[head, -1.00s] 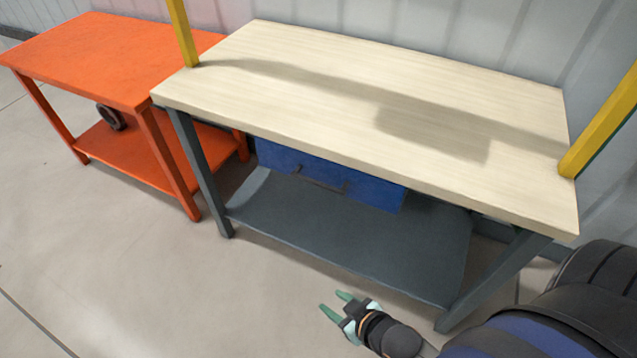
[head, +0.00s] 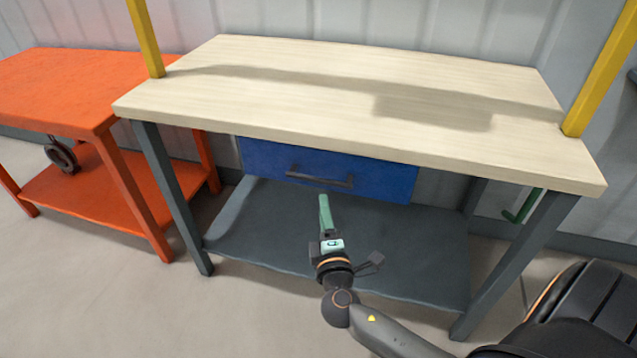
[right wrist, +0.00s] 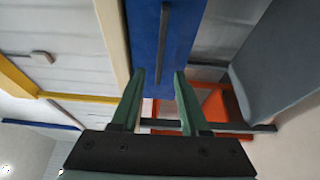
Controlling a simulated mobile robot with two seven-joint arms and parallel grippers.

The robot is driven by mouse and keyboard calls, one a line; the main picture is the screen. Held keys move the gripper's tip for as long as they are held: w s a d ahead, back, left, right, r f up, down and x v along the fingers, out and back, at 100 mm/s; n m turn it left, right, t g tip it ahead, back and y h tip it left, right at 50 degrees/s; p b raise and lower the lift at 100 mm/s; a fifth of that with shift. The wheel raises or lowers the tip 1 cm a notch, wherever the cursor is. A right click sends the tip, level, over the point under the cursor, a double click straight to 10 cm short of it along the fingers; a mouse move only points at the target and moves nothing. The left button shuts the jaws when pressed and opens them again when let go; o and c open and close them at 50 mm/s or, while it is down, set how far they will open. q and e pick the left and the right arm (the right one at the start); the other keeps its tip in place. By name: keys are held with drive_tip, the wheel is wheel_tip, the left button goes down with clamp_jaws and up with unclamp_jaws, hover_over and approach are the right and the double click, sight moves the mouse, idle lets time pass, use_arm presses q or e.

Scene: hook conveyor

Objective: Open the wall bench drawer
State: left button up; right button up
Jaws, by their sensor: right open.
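The wall bench (head: 350,110) has a pale wooden top on dark grey legs. Its blue drawer (head: 390,180) hangs under the top and looks shut, with a dark bar handle (head: 320,180) across its front. My right gripper (head: 324,205) is below and in front of the handle, apart from it in the head view. In the right wrist view the right gripper (right wrist: 158,75) is open and empty, with the blue drawer front (right wrist: 182,40) and its handle (right wrist: 163,40) beyond the fingertips. My left gripper is not in view.
A grey lower shelf (head: 400,255) lies beneath the drawer. Yellow posts (head: 146,38) rise at the bench ends. An orange table (head: 60,90) stands to the left. The floor in front is clear.

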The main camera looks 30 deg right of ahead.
sight(319, 182)
drive_tip(key=x, duration=1)
drive_tip(key=shift+w+d, duration=0.1)
drive_tip(key=shift+w, duration=0.1)
clamp_jaws()
idle(1.0)
